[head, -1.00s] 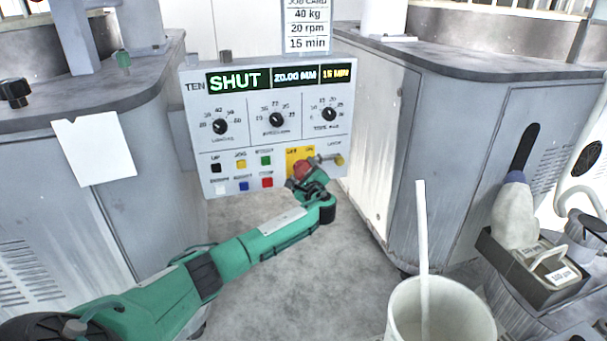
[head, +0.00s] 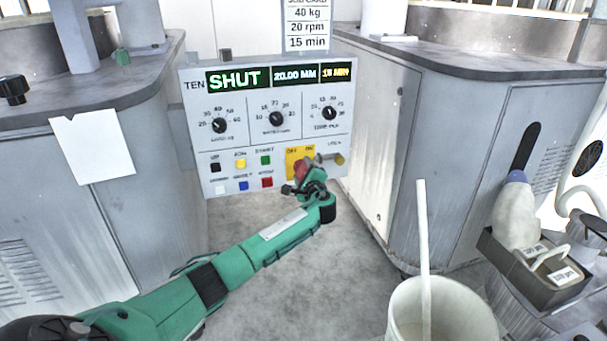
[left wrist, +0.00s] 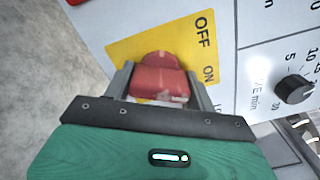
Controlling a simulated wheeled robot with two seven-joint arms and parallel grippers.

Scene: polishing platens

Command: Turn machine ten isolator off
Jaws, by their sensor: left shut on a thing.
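The machine ten panel (head: 232,140) stands at the back centre in the head view, marked TEN, with a display reading SHUT. Its red isolator handle (head: 302,170) sits on a yellow plate (head: 293,156) marked OFF and ON at the lower right. In the left wrist view the red handle (left wrist: 159,78) lies between the two fingers of my left gripper (left wrist: 162,90), which is shut on it. The yellow plate (left wrist: 126,42) shows behind. In the head view my left gripper (head: 308,178) covers part of the plate. The exact handle angle is hard to tell. My right gripper is not in view.
Three dials, including a right one (head: 329,114), and several coloured buttons are on the panel. Grey machine cabinets flank it, left (head: 60,220) and right (head: 455,150). A white bucket (head: 440,312) with a stick stands front right, near a dark tray (head: 530,272) holding pads.

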